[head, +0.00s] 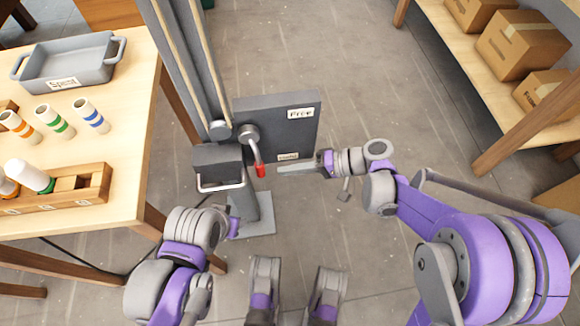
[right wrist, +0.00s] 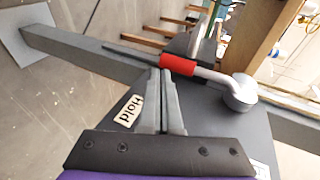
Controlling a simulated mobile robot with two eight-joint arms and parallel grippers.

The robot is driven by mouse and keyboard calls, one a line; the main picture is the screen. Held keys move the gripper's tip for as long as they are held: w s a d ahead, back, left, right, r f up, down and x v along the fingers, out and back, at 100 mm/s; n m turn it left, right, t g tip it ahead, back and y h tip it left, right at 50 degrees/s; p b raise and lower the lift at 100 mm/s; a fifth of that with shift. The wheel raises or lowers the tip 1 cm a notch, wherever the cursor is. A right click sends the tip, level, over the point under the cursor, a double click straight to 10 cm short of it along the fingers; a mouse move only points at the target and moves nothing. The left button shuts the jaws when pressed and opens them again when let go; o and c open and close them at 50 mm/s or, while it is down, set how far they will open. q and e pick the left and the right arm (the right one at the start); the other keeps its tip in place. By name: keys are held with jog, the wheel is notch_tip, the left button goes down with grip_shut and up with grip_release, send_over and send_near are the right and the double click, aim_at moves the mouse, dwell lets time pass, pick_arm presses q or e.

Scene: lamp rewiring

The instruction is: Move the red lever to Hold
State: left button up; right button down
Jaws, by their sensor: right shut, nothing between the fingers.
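The red lever is a grey arm on a round pivot with a red grip (head: 260,170), hanging down from the pivot in the head view. It is mounted at a dark grey panel (head: 268,112) with a "Free" label (head: 300,113) at the upper right and a "Hold" label (head: 287,156) lower down. My right gripper (head: 281,169) is shut and empty, its tips just right of the red grip. In the right wrist view the fingertips (right wrist: 163,73) are close beside the red grip (right wrist: 177,65); I cannot tell if they touch. My left gripper is not clearly visible at the lower left.
A wooden table (head: 128,130) at left holds a grey tray (head: 68,65), several banded tubes and a wooden rack (head: 95,184). A grey post with a foot plate (head: 262,227) stands below the panel. Shelves with cardboard boxes (head: 521,45) stand at right. Floor between is clear.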

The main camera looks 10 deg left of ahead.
pick_arm(q)
jog(key=shift+s+d+r+p, duration=0.1)
jog(key=shift+d+r+p, duration=0.2)
jog(key=shift+r+p, duration=0.45)
pick_arm(e)
jog(key=w+d, duration=0.1)
jog(key=d, duration=0.9)
jog(key=shift+w+d, duration=0.15)
jog(key=shift+d, duration=0.25)
jog(key=s+d+r+m+t+h, duration=0.15)
jog(key=s+d+t+h, duration=0.45)
jog(key=s+d+h, duration=0.95)
pick_arm(q)
notch_tip(320, 180, up, 25)
jog(key=w+t+p, duration=0.1)
jog(key=p, duration=2.1)
jog(key=shift+w, duration=0.2)
pick_arm(e)
notch_tip(320, 180, up, 25)
jog(key=a+y, duration=0.1)
jog(key=y, duration=0.1)
jog(key=shift+w+a+t, duration=0.15)
jog(key=shift+a+t, duration=0.2)
jog(key=shift+t, duration=0.05)
